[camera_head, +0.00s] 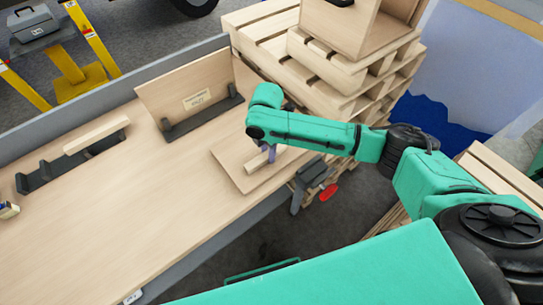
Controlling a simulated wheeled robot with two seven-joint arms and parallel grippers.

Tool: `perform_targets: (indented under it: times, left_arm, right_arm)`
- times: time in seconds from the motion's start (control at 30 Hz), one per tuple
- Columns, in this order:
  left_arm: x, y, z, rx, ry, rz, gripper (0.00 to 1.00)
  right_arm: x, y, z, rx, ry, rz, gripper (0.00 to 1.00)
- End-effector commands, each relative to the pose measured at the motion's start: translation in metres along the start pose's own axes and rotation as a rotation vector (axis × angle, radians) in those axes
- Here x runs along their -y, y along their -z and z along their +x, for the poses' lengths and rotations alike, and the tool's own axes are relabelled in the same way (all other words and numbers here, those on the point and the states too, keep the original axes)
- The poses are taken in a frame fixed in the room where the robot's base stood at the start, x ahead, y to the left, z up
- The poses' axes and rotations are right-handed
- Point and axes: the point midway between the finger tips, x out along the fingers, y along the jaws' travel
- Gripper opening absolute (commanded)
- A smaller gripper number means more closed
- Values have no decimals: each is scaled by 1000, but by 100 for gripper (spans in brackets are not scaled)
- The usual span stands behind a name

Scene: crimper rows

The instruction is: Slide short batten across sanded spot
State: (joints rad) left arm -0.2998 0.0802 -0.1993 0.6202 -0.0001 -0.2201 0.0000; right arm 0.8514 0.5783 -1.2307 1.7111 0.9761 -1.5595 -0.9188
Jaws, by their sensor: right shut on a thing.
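A short pale batten (256,162) lies low over a square wooden board (229,171) near the right end of the workbench. My right gripper (266,156) points down over this board and is shut on the short batten. My forearm and wrist hide part of the board and the gripper's far side. I cannot make out a sanded spot on the board. My left gripper does not show.
A longer batten (97,135) rests on a dark rack (62,170) at the left. An upright panel with a label (196,100) stands in a dark holder (203,118) behind the board. Stacked pallets (310,65) rise behind the bench's right end. The bench's middle (120,220) is clear.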

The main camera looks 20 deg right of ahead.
Motion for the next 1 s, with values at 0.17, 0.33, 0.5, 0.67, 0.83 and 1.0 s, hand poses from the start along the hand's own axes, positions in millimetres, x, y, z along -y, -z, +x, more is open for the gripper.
perform_targets:
  times: [0.17, 0.33, 0.5, 0.67, 0.83, 1.0]
  left_arm:
    - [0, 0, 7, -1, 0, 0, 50]
    - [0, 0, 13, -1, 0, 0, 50]
    - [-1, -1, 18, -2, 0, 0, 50]
    - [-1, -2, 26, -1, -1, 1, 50]
    - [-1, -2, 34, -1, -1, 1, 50]
    - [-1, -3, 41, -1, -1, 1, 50]
  right_arm:
    - [-12, 0, 2, 0, 0, 1, 0]
    - [-22, 0, 2, 0, 0, 0, 0]
    - [-33, 0, 2, 0, 0, 1, 0]
    - [-43, 0, 2, 1, -1, 1, 0]
    - [-54, 0, 2, 0, 0, 1, 0]
    - [-64, 0, 2, 0, 0, 1, 0]
